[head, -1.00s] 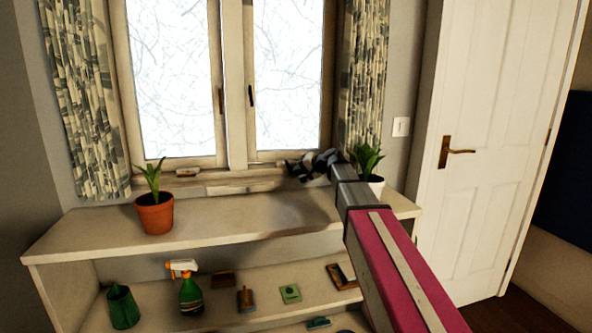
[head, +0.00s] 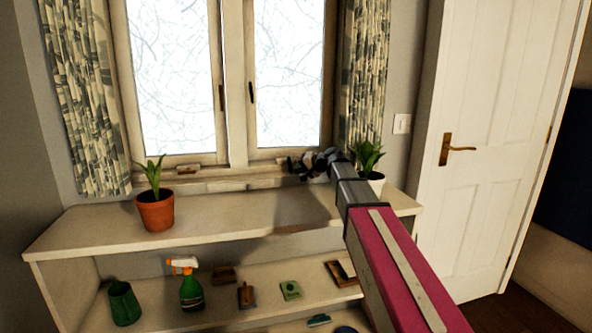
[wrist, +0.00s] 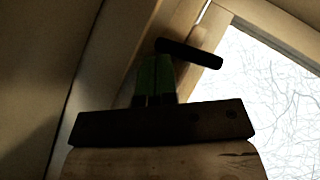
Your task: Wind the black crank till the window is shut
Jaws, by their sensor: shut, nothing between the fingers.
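The window (head: 290,75) has two pale panes in wooden frames. Its right sash stands close to the frame in the head view, and I cannot tell there whether it is fully shut. In the wrist view a thin bright slit shows at the top of the frame beside the window pane (wrist: 275,90). The black crank (wrist: 188,53) is a short dark bar near the frame. My gripper (head: 300,165) is at the sill below the right sash. Its green fingers (wrist: 155,68) are together and empty, just beside the crank; contact is unclear. The crank is not distinct in the head view.
A potted plant (head: 155,211) stands on the left of the shelf top (head: 240,222); another plant (head: 369,160) is close behind my arm at right. A spray bottle (head: 191,290) and several small items lie on the lower shelf. A white door (head: 480,190) is at right.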

